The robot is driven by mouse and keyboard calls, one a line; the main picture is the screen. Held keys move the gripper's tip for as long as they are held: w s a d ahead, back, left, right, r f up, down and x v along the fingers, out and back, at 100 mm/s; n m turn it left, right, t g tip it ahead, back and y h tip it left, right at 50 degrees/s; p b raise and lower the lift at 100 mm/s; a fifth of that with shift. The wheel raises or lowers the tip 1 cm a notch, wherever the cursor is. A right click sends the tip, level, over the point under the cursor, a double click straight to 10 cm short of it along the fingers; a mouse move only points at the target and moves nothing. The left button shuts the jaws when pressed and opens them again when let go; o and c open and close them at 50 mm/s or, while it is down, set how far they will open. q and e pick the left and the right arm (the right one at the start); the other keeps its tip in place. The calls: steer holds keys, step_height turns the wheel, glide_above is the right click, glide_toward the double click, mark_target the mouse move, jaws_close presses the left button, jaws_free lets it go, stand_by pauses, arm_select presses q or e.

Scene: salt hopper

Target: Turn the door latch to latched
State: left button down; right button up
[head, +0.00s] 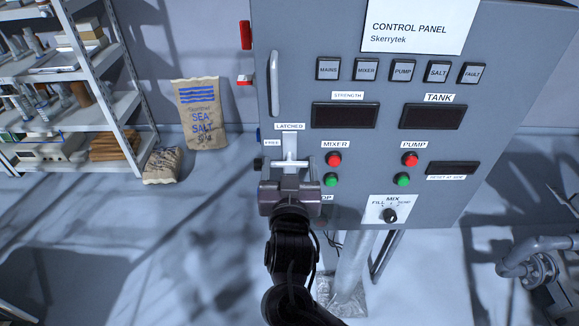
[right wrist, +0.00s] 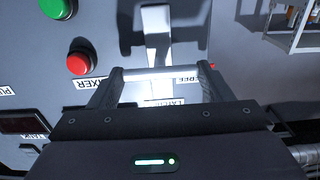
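The door latch (head: 290,147) is a pale metal lever on the grey control panel (head: 300,60). Its visible part stands upright directly under the LATCHED label (head: 290,126), with the FREE label (head: 272,142) to its left. It also shows in the right wrist view (right wrist: 157,38), where the labels are upside down. My right gripper (head: 287,165) is at the latch, its fingers wide apart on either side. A bright crossbar (right wrist: 162,73) spans between the fingertips; I cannot tell whether they touch it. The gripper hides the lower latch in the head view. My left gripper is not in view.
Red (head: 334,160) and green (head: 330,180) mixer buttons sit close right of the gripper. A door handle (head: 273,84) is above left. Salt bags (head: 203,115) and a shelf rack (head: 95,70) stand at left. Pipes (head: 535,255) are at lower right. The floor at lower left is open.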

steer(key=c, duration=0.4)
steer(key=shift+r+n+p, duration=0.2)
steer(key=shift+n+p, duration=0.4)
steer(key=shift+p, duration=0.4)
steer(key=n+p, duration=0.4)
steer(key=p, duration=0.1)
steer(key=shift+a+n+p, duration=0.1)
steer(key=shift+n+p, duration=0.4)
steer(key=shift+n, duration=0.4)
steer(key=shift+f+n, duration=0.15)
steer(key=shift+n, duration=0.75)
steer(key=n, duration=0.2)
steer(key=shift+n, duration=0.4)
steer(key=n, duration=0.6)
steer(key=shift+f, duration=0.2)
steer(key=shift+n, duration=0.3)
